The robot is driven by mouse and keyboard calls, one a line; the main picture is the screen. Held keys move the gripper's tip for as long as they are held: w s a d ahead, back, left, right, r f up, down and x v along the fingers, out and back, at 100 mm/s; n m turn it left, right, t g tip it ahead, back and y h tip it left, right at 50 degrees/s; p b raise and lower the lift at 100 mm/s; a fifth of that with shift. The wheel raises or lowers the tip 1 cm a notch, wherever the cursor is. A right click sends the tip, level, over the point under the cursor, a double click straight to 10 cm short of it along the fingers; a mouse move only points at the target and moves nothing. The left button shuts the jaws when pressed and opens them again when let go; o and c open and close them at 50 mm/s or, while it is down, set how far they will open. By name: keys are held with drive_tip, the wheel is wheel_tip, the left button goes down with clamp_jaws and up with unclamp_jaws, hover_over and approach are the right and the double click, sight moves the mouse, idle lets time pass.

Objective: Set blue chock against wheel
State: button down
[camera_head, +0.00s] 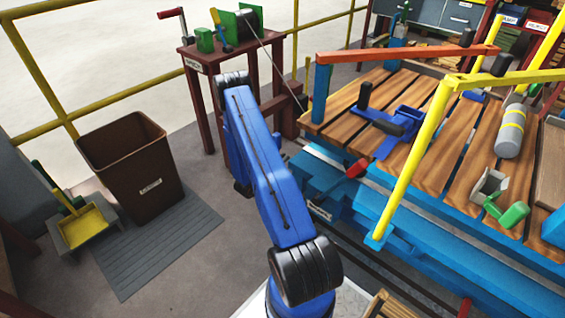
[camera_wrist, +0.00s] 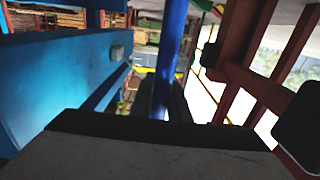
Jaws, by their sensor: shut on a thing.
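My gripper (camera_wrist: 162,100) shows in the wrist view as dark fingers, dim and partly cut off by the wrist housing. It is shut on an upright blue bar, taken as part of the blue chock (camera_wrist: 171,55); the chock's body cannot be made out. In the head view my own blue arm hides the gripper and chock, between the blue trolley (camera_head: 320,205) and the dark red stand. The trolley's blue side (camera_wrist: 60,80) is at left in the wrist view. The wheel cannot be made out in either view.
The dark red stand (camera_head: 207,112) carries a green winch (camera_head: 237,22); its posts (camera_wrist: 245,75) are close on the right in the wrist view. A brown bin (camera_head: 135,165) stands at left. Yellow rails (camera_head: 408,165) rise above the trolley's plank deck.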

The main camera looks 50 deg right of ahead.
drive_tip(key=shift+f, duration=0.75)
drive_tip(key=c, duration=1.7)
unclamp_jaws()
drive_tip(key=shift+f, duration=0.15)
